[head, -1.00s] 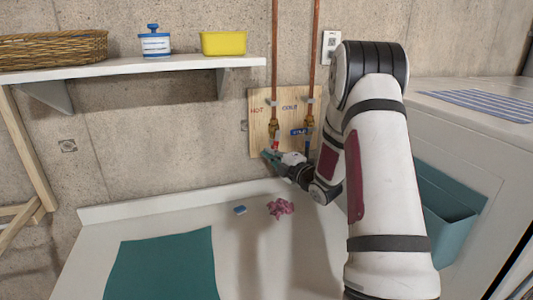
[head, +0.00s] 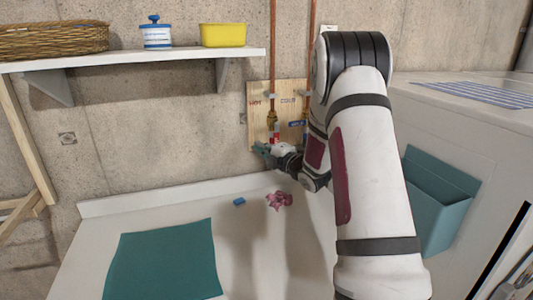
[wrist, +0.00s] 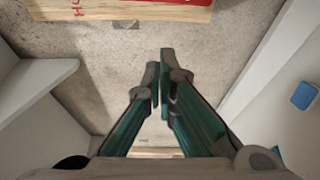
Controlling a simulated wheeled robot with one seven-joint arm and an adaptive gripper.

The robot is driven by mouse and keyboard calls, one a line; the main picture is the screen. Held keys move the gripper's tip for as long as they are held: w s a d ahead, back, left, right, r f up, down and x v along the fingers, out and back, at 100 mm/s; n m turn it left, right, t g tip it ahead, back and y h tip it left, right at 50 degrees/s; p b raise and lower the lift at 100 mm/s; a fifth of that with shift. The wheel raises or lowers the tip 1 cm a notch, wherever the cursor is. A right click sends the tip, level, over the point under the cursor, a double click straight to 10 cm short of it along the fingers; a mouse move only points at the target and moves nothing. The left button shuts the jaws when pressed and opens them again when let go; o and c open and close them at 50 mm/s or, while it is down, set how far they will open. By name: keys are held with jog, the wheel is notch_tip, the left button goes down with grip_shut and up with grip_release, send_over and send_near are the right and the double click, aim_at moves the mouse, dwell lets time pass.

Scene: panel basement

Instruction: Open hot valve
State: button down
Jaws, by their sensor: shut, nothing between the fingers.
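The hot valve (head: 272,118) is a brass body on the left copper pipe, below the word HOT on a wooden board (head: 258,98). A small red part, its handle (head: 275,138), shows just below the brass. In the wrist view a red strip (wrist: 150,2) crosses the top edge in front of the board (wrist: 120,12); only part of it shows. My gripper (head: 258,150) is just below and left of the red handle in the head view. Its teal fingers (wrist: 158,82) are shut with nothing between them. Whether they touch the handle cannot be told.
The cold valve has a blue handle (head: 296,123) to the right, partly behind my arm. A shelf (head: 150,60) holds a basket, a jar and a yellow tub. A blue block (head: 239,202), a pink cloth (head: 279,200) and a teal mat (head: 165,260) lie on the white counter below.

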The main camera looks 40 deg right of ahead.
jog(key=s, duration=1)
jog(key=shift+d, duration=0.15)
